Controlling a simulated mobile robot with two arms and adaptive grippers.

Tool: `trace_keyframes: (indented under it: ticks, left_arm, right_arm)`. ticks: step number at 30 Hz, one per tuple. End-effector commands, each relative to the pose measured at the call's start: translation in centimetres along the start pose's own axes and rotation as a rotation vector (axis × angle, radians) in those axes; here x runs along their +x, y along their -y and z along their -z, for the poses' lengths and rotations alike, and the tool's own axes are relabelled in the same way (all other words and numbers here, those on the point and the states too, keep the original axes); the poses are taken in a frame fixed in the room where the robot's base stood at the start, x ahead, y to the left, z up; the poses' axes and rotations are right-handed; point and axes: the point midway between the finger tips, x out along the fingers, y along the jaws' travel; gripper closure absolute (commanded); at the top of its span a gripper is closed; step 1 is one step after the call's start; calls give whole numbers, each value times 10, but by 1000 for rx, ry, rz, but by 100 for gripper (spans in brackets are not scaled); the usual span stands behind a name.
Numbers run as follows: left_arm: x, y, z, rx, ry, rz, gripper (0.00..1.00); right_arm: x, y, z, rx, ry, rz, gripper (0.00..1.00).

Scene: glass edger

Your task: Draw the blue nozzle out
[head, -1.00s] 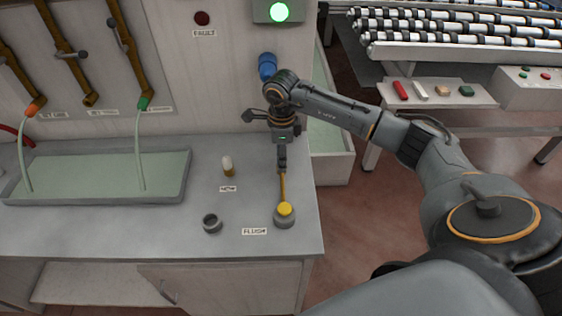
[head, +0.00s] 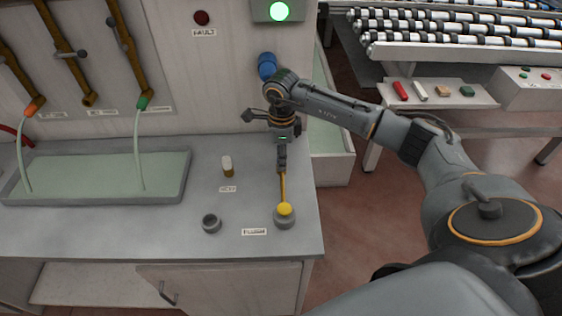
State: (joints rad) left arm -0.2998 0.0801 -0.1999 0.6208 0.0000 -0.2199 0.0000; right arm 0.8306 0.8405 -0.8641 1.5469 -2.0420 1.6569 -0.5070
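My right gripper (head: 282,167) points down over the right end of the bench. Its narrow fingers meet the top of a thin brass rod (head: 283,188) and look closed on it. The rod's lower end is a yellow knob-like part (head: 285,209), seated in a grey round holder (head: 285,221) by the FLUSH label. I see no nozzle that is clearly blue; the only blue thing is a short cylinder (head: 267,64) on the wall behind my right wrist, partly covered by it. My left gripper is not in view.
A white-topped brass piece (head: 228,166) stands by another label, and an empty grey cup (head: 211,223) is in front of it. A shallow basin (head: 180,190) lies left, under pipes with orange (head: 34,109) and green (head: 144,102) tips. A green lamp (head: 279,12) is lit.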

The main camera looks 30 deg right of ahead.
Motion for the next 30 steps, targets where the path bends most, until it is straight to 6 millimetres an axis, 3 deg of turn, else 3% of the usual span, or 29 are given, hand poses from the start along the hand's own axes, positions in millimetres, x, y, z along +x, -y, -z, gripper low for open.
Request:
trace_keyframes:
  ticks: [1,3,4,30]
  left_arm:
    - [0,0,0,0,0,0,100]
    - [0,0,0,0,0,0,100]
    - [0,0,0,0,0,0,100]
    - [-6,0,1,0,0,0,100]
  right_arm:
    - [0,0,0,0,0,0,85]
    - [0,0,0,0,0,0,99]
    - [0,0,0,0,0,0,100]
    - [-13,0,0,0,1,0,100]
